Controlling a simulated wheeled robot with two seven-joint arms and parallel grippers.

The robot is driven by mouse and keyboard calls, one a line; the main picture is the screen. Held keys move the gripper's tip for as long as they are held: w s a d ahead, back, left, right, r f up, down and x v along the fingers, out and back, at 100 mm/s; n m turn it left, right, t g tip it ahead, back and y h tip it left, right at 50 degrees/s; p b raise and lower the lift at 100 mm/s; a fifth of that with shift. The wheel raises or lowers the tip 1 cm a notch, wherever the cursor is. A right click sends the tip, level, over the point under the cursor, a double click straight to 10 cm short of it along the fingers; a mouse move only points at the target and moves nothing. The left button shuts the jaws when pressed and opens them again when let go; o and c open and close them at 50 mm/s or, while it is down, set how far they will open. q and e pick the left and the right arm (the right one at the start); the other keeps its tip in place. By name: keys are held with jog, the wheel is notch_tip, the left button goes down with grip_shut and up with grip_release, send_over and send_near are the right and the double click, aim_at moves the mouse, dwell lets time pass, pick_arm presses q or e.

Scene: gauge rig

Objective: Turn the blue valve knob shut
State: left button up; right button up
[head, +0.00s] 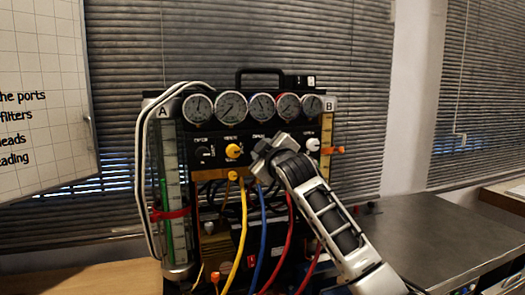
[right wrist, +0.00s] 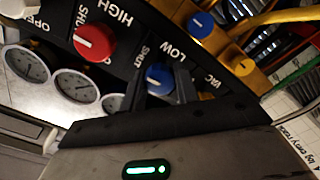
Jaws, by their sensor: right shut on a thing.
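The blue valve knob (right wrist: 160,78) is on the black panel in the right wrist view, beside the LOW and SHUT lettering. My right gripper (right wrist: 162,92) is shut on it, with one finger on each side. In the head view my right gripper (head: 266,152) is against the front panel, and it hides the blue knob there. The angle of the knob's pointer is not clear. My left gripper is in neither view.
A red knob (right wrist: 95,42) sits beside the blue one, and a yellow knob (head: 233,151) is to the left on the panel. Several gauges (head: 231,106) line the top. Yellow, blue and red hoses (head: 241,240) hang below. A metal worktop (head: 430,235) is at right.

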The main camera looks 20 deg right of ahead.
jog(key=shift+m, duration=0.4)
jog(key=o, duration=1)
jog(key=shift+c, duration=0.2)
pick_arm(q)
jog(key=b, duration=0.2)
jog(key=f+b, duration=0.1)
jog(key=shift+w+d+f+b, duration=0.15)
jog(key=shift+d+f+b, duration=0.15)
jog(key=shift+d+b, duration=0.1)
pick_arm(e)
jog(key=s, duration=1.6)
jog(key=shift+d, duration=0.3)
